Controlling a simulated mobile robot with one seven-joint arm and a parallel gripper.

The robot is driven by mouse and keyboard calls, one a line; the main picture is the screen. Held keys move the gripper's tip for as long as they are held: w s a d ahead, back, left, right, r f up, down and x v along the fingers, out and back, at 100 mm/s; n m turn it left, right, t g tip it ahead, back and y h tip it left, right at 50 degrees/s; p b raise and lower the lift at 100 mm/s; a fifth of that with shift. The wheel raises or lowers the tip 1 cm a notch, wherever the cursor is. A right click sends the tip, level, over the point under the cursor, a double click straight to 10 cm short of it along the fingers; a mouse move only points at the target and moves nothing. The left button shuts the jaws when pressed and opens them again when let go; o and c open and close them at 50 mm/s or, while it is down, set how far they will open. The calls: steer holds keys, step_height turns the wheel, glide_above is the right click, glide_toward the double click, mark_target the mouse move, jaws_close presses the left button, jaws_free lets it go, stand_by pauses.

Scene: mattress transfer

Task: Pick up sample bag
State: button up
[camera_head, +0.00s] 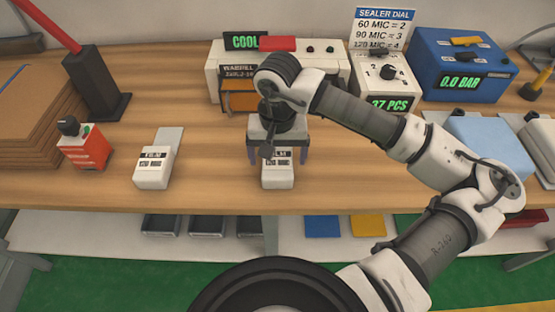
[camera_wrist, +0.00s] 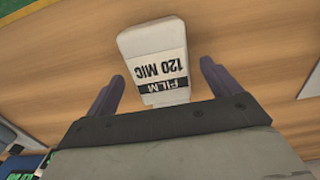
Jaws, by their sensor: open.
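My gripper (camera_head: 278,155) is open above the wooden worktop, its two fingers either side of a white block with a FILM label (camera_head: 277,181). In the wrist view the block (camera_wrist: 151,46) reads FILM 120 MIC and lies between and beyond the open fingers (camera_wrist: 160,75), with a gap on each side. Nothing is held. A second white FILM block (camera_head: 153,172) stands to the left with a flat grey piece (camera_head: 169,139) behind it. I cannot tell which thing is the sample bag.
At the back are a white machine (camera_head: 222,72) with a COOL display, a white dial unit (camera_head: 384,72) and a blue pressure unit (camera_head: 460,62). A red-orange device (camera_head: 84,147) and stacked brown sheets (camera_head: 30,120) are at left. Bare worktop (camera_head: 215,165) lies between the blocks.

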steer(key=shift+f, duration=1)
steer(key=c, duration=1.1)
steer(key=shift+r, duration=0.1)
